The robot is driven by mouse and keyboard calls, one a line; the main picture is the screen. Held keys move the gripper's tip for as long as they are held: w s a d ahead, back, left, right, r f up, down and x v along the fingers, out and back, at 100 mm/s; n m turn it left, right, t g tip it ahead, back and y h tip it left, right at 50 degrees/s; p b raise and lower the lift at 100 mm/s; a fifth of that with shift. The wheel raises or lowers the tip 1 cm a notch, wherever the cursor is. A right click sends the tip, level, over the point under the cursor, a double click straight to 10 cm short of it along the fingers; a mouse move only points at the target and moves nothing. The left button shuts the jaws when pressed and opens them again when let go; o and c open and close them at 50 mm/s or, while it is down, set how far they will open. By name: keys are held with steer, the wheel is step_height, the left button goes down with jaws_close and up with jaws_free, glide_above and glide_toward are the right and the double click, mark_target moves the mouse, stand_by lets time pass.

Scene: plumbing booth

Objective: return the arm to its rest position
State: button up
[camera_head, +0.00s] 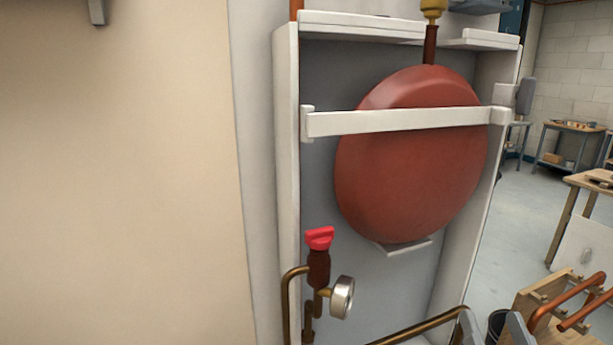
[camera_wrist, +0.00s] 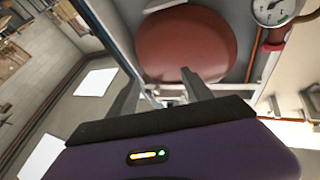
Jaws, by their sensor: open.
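My gripper (camera_wrist: 160,92) shows in the wrist view with its two grey fingers spread apart and nothing between them. In the head view, two grey finger-like parts of my gripper (camera_head: 492,322) show at the bottom edge, low and right of the white cabinet. The rest of my arm is out of the head view. A round red tank (camera_head: 412,165) sits in the cabinet (camera_head: 287,190) behind a white strap (camera_head: 400,121). The tank (camera_wrist: 187,42) also shows beyond the fingers in the wrist view. I cannot tell the distance between them.
A red-handled valve (camera_head: 319,238) and a pressure gauge (camera_head: 342,297) stand low in the cabinet; the gauge (camera_wrist: 270,10) is top right in the wrist view. A wooden crate with copper pipes (camera_head: 565,300) is at lower right. Open floor (camera_head: 520,215) lies right of the cabinet.

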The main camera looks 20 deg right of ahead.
steer(key=s+a+f+n+g+y, duration=0.3)
steer(key=s+a+f+y, duration=0.1)
steer(key=s+a+f, duration=0.4)
steer(key=s+a+f+n+g+y, duration=0.2)
steer(key=s+a+f, duration=0.6)
steer(key=s, duration=0.4)
steer(key=shift+s+f+n+g+y, duration=0.4)
steer(key=shift+f+n+y, duration=0.2)
steer(key=shift+y, duration=0.6)
steer(key=shift+w, duration=0.1)
stand_by(0.8)
